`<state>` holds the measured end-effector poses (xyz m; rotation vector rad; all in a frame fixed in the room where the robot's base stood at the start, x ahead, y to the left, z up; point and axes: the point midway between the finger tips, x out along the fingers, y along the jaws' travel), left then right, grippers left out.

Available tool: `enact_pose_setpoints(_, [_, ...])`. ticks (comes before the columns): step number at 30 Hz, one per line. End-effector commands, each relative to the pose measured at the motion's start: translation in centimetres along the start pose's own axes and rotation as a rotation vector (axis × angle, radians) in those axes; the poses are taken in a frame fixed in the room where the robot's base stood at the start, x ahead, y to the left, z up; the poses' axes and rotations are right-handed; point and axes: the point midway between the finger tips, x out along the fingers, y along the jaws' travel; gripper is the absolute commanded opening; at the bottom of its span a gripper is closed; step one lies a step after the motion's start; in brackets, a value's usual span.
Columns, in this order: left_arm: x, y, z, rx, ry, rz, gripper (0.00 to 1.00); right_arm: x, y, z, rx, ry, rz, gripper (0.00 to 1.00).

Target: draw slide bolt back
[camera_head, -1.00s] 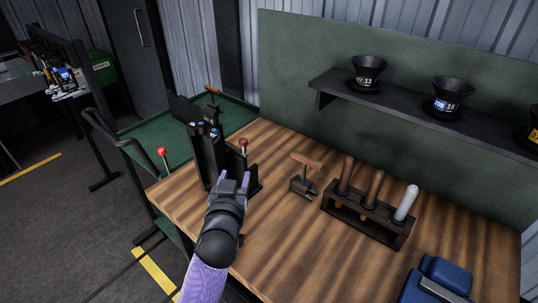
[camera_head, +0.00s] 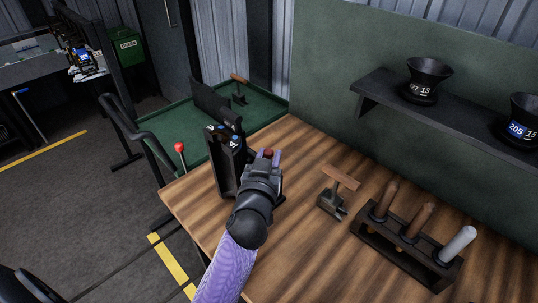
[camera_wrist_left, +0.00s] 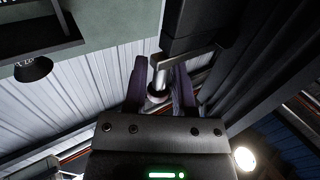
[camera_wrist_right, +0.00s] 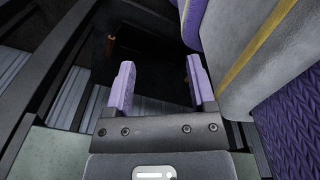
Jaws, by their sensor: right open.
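My right gripper (camera_wrist_right: 158,85) is open and empty in the right wrist view, away from the bench top.
A T-handled tool (camera_head: 335,190) stands right of the unit, before a dark rack (camera_head: 405,250) of handled tools. A shelf (camera_head: 450,110) holds black funnels. A green trolley (camera_head: 180,125) with a red-ball lever (camera_head: 180,147) stands left of the bench.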

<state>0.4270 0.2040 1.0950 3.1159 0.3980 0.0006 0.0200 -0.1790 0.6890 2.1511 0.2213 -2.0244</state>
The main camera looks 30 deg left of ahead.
Motion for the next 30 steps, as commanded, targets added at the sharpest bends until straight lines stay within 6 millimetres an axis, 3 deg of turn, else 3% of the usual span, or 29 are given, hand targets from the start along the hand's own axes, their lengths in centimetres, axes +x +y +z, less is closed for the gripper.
enact_pose_setpoints(1, [0.0,0.0,0.0,0.0,0.0,0.0,0.2,0.0,0.01,0.0,0.0,0.0,0.0,0.71])
enact_pose_setpoints(4, [0.01,0.0,0.0,0.0,0.0,0.0,0.0,0.0,0.01,0.0,0.0,0.0,0.0,0.71])
enact_pose_setpoints(30, [0.09,0.02,-0.52,0.0,0.014,0.002,0.0,-0.05,-0.04,-0.03,-0.001,0.001,-0.001,0.71])
